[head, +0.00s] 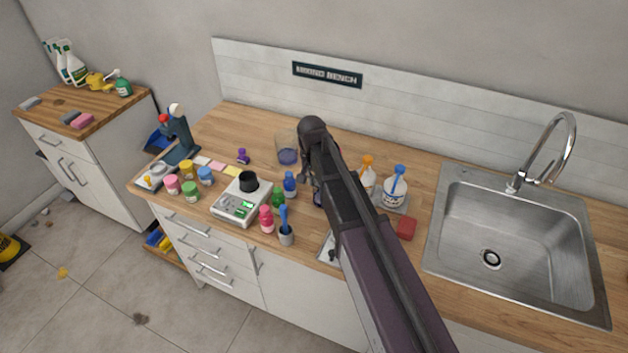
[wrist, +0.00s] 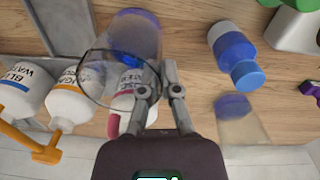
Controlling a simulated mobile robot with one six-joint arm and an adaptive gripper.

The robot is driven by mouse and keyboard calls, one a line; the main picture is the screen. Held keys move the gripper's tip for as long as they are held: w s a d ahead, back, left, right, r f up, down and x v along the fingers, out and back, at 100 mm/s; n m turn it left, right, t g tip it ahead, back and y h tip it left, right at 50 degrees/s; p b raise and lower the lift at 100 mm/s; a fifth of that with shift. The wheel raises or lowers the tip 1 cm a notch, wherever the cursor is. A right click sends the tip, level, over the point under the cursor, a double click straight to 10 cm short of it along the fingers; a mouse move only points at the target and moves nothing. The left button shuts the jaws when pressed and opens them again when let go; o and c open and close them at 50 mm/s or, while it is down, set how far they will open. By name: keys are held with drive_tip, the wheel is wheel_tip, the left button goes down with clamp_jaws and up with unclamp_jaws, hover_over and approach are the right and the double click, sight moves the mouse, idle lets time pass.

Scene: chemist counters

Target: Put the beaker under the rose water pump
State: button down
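In the wrist view, a clear glass beaker (wrist: 95,62) with a bluish-purple base stands with its round mouth toward the camera. My gripper (wrist: 161,72) has its fingers close together on either side of the beaker's wall. In the head view my arm hides most of the gripper and the held beaker. The rose water pump (wrist: 113,126) shows by its pinkish-red spout, its white bottle seen through the glass. Beside it are an orange pump bottle (wrist: 70,102) and a blue-labelled one (wrist: 22,88). I cannot tell whether the beaker touches the counter.
Another beaker (head: 288,150) with purple-blue liquid stands left of my arm, and shows in the wrist view (wrist: 243,128). A blue bottle (wrist: 234,50) is near the gripper. The scale (head: 240,205) and coloured jars crowd the left. The sink (head: 520,235) is at right.

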drive_tip(key=shift+w+d+f+b, duration=0.2)
drive_tip(key=shift+w+f+b, duration=0.2)
drive_tip(key=shift+w+f, duration=0.1)
drive_tip(key=shift+f, duration=0.15)
drive_tip(key=shift+f+b, duration=0.15)
drive_tip(key=shift+b, duration=0.25)
drive_tip(key=c, duration=1.1)
unclamp_jaws()
drive_tip(key=r+p, duration=1.2)
drive_tip(key=shift+a+r, duration=0.2)
